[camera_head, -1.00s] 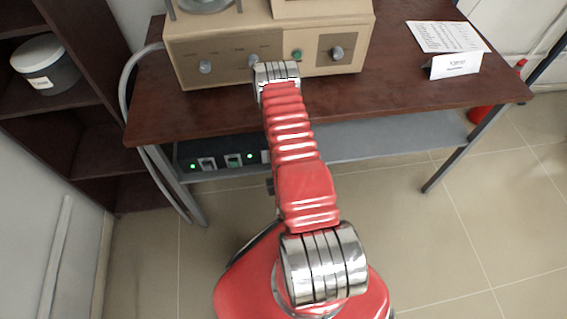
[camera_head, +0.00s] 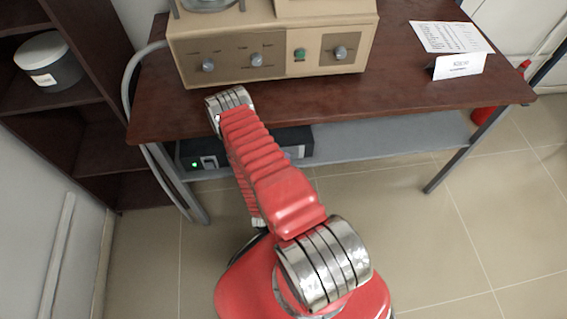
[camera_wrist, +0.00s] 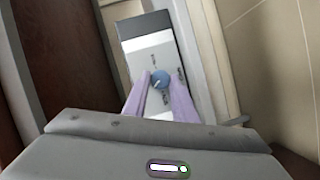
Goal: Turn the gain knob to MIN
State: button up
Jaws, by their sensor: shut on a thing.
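In the wrist view a round blue knob (camera_wrist: 160,79) sits on a pale panel (camera_wrist: 150,48) with dark edges. A light pointer mark on the knob aims toward the lower left of that view. Small labels stand around the knob, too small to read. My gripper (camera_wrist: 160,86) has its two purple fingers on either side of the knob and is shut on it.
A beige instrument (camera_head: 275,50) with grey knobs and a green button stands on the brown table (camera_head: 420,92). A black unit (camera_head: 210,150) with a green light sits on the grey lower shelf (camera_head: 390,140). A dark bookshelf with a jar (camera_head: 48,62) stands left.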

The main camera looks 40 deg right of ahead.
jog(key=shift+a+f+n+t+h, duration=0.1)
jog(key=shift+f+n+t+h, duration=0.25)
jog(key=shift+n, duration=0.9)
jog(key=shift+d+f+n+t+h, duration=0.15)
jog(key=shift+n+h, duration=0.45)
jog(key=shift+n, duration=0.7)
jog(key=shift+a+f+n+t+h, duration=0.15)
jog(key=shift+n+t+h, duration=0.25)
jog(key=shift+n, duration=0.85)
jog(key=shift+r, duration=0.1)
jog(key=o, duration=1)
jog(key=shift+o, duration=0.2)
jog(key=shift+r, duration=0.1)
jog(key=v, duration=1.3)
jog(key=shift+a, duration=0.3)
jog(key=shift+s, duration=0.15)
